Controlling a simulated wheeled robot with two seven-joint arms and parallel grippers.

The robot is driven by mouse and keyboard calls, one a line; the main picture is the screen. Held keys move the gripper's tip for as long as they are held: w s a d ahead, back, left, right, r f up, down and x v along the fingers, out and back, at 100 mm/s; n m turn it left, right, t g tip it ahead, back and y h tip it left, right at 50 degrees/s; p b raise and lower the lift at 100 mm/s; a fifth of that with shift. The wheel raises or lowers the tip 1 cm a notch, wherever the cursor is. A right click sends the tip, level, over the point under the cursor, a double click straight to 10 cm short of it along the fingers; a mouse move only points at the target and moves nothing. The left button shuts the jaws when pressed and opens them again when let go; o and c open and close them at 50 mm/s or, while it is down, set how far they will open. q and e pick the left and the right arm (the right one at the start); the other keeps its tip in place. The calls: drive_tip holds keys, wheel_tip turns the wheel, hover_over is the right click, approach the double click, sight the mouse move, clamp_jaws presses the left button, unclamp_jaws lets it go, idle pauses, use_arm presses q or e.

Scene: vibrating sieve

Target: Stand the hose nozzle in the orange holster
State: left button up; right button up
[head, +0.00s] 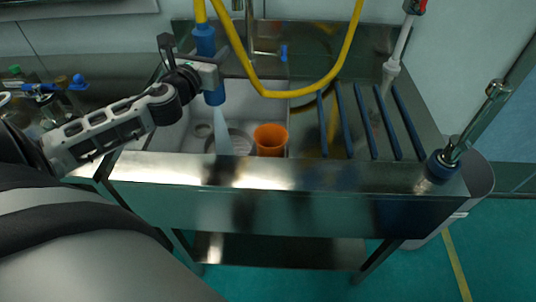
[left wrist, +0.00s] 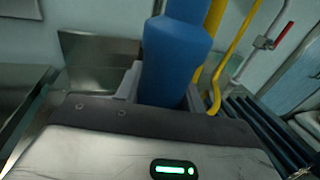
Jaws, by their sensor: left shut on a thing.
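The hose nozzle has a blue grip (head: 204,42) and a pale tapered tip (head: 222,132) that points down. A yellow hose (head: 268,92) runs from its top. My left gripper (head: 212,76) is shut around the blue body, which also fills the middle of the left wrist view (left wrist: 174,55). The nozzle hangs nearly upright over the sink. The orange holster (head: 270,139) is an open-topped cup in the sink, to the right of the nozzle tip and apart from it. My right gripper is not in view.
The steel sink basin (head: 172,137) has a front rim below the holster. Dark blue bars (head: 364,122) cover the drainboard on the right. A faucet post (head: 249,25) stands behind. Jars and a blue valve (head: 60,86) stand on the left.

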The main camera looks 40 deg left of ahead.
use_arm(q)
drive_tip(key=shift+r, duration=0.9)
drive_tip(key=d, duration=0.9)
drive_tip(key=shift+w, duration=0.45)
drive_tip(key=d, duration=0.7)
drive_tip(key=shift+w, duration=0.35)
drive_tip(key=shift+a, duration=0.1)
